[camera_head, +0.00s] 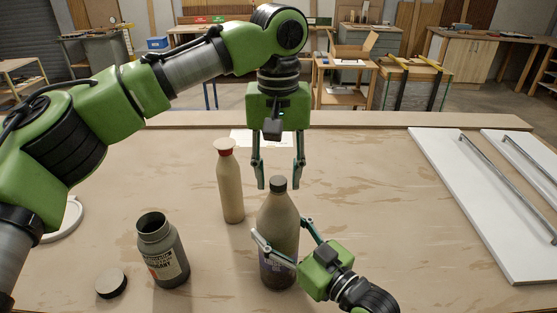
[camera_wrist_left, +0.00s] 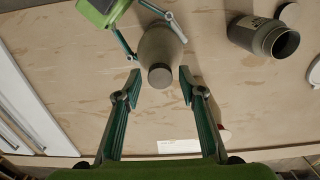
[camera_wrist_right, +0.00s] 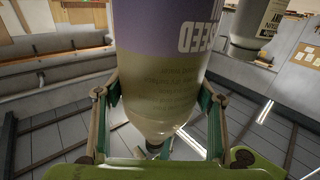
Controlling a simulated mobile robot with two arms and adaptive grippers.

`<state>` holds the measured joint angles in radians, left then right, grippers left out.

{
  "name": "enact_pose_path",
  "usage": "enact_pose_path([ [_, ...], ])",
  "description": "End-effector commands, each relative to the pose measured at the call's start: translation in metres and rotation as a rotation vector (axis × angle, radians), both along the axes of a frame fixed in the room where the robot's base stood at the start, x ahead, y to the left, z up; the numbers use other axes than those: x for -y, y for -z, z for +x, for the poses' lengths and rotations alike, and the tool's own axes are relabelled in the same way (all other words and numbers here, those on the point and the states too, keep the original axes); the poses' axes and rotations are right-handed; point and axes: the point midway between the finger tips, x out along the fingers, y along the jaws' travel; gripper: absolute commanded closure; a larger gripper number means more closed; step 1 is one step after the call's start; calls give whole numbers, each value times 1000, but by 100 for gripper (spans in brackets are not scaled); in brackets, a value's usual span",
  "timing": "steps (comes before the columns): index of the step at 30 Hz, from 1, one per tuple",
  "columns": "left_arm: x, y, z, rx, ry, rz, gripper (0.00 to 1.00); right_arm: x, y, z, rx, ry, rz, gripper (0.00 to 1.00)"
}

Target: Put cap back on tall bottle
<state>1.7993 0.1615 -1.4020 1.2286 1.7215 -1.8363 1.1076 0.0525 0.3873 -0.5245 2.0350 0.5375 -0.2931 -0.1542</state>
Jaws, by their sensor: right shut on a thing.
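The tall bottle (camera_head: 277,222) is a beige-grey bottle with a purple label, standing upright on the table. A dark grey-green cap (camera_head: 278,184) sits on its top; I cannot tell whether it is tightened. The cap also shows in the left wrist view (camera_wrist_left: 160,76). My left gripper (camera_head: 279,185) points down from above, open, with its fingers apart on either side of the cap and empty. My right gripper (camera_head: 280,228) is shut around the bottle's body. The right wrist view shows the bottle (camera_wrist_right: 165,85) between its fingers, the picture appearing upside down.
White panels with metal handles (camera_head: 475,205) lie at right. The table between is clear.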

Motion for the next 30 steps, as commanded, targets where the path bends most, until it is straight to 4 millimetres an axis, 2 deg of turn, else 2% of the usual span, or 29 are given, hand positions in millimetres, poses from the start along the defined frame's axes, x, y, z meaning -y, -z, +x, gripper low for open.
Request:
enact_pose_path([
  [8,0,2,0,-1,0,0,63,0,1,0,-2,0,-1,98],
  [9,0,2,0,-1,0,0,66,0,1,0,-2,0,-1,98],
  [13,0,2,0,-1,1,0,100,0,1,0,-2,0,-1,98],
  [20,0,2,0,-1,14,0,100,0,1,0,-2,0,-1,98],
  [23,1,3,-1,-2,98,-2,100,0,1,0,-2,0,-1,98],
  [30,2,3,-1,-3,565,-4,100,0,1,0,-2,0,-1,98],
])
